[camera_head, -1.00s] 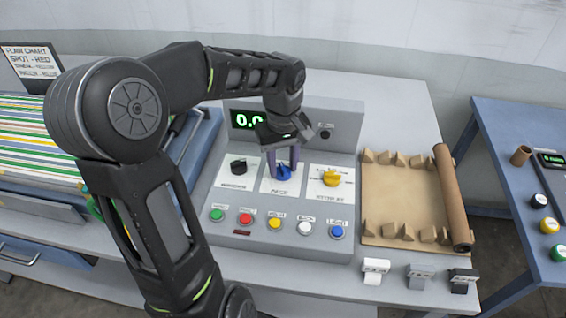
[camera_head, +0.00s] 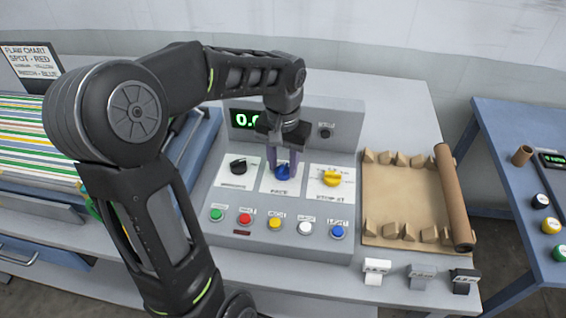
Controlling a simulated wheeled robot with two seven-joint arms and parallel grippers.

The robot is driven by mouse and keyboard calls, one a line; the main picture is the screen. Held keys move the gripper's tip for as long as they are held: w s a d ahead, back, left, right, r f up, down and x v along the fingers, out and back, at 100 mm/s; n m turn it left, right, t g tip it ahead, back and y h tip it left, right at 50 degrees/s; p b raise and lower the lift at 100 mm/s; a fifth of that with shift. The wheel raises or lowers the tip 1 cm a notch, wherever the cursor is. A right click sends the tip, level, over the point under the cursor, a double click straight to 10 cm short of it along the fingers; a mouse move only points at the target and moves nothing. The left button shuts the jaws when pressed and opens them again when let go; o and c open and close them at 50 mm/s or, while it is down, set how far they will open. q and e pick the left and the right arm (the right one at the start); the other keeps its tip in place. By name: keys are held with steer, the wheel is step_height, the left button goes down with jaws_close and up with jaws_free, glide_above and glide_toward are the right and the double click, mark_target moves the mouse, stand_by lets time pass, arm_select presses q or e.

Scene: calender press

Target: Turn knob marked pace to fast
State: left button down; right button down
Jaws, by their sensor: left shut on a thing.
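The blue knob (camera_head: 283,174) sits in the middle of three knobs on the grey control panel, above a label that appears to read PACE. My left gripper (camera_head: 284,168) reaches down from above and its two purple fingers are shut on the blue knob. The fingers hide part of the knob, and I cannot read its setting or a fast mark. My right gripper is not in view.
A black knob (camera_head: 238,167) and a yellow knob (camera_head: 331,178) flank the blue one. Several coloured buttons (camera_head: 275,223) line the panel's front. A green display (camera_head: 245,119) is partly hidden by my arm. A brown mat (camera_head: 408,200) lies to the right.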

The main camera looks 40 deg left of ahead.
mark_target(283, 167)
arm_select(q)
steer(key=shift+m, duration=1.6)
steer(key=c, duration=0.9)
jaws_free()
steer(key=shift+r, duration=0.1)
step_height(283, 167, up, 8)
steer(key=shift+f+b, duration=0.15)
steer(key=shift+b, duration=0.25)
